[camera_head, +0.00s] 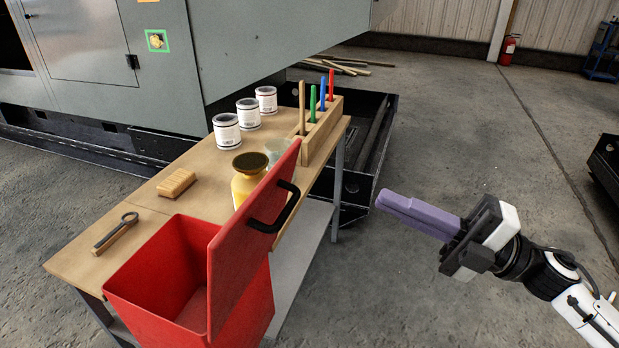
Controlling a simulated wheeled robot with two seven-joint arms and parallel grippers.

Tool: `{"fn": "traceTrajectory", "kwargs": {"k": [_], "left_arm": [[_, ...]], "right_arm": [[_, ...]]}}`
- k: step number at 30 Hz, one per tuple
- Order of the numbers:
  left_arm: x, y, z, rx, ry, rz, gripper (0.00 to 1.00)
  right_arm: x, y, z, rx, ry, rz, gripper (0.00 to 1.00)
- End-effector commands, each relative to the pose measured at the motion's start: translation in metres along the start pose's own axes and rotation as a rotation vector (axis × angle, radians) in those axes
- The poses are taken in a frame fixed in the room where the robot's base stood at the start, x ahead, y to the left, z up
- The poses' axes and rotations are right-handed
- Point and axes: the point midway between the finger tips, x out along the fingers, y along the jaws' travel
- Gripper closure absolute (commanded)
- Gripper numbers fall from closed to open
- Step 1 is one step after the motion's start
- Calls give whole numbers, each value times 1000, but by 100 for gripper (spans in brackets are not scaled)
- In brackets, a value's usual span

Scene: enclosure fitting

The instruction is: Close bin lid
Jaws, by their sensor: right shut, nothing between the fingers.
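A red bin (165,285) stands at the front of the workbench, its top open. Its red lid (238,250) is raised and tilted upright along the bin's right side. A black handle (283,207) is on the lid's right face. The inside of the bin shows in part; the lid hides its right portion. My right gripper (380,200) has purple fingers, shut and empty, pointing left. It is to the right of the lid and handle, apart from them, over the floor. My left gripper is not in view.
A grey machine (240,50) stands behind. The floor around my right gripper is clear.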

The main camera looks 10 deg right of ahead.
Motion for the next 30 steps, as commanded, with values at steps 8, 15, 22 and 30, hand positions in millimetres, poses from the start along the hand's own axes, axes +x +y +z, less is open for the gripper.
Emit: {"fn": "traceTrajectory", "kwargs": {"k": [8, 15, 22, 30], "left_arm": [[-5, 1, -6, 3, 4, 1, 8], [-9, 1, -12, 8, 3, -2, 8], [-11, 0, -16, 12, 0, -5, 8], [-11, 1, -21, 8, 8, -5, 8]], "right_arm": [[29, 6, -5, -30, 33, -8, 100], [81, 7, -6, -27, 30, -5, 100], [122, 4, -7, -26, 28, -7, 100], [140, 1, -7, -23, 27, -10, 100]]}}
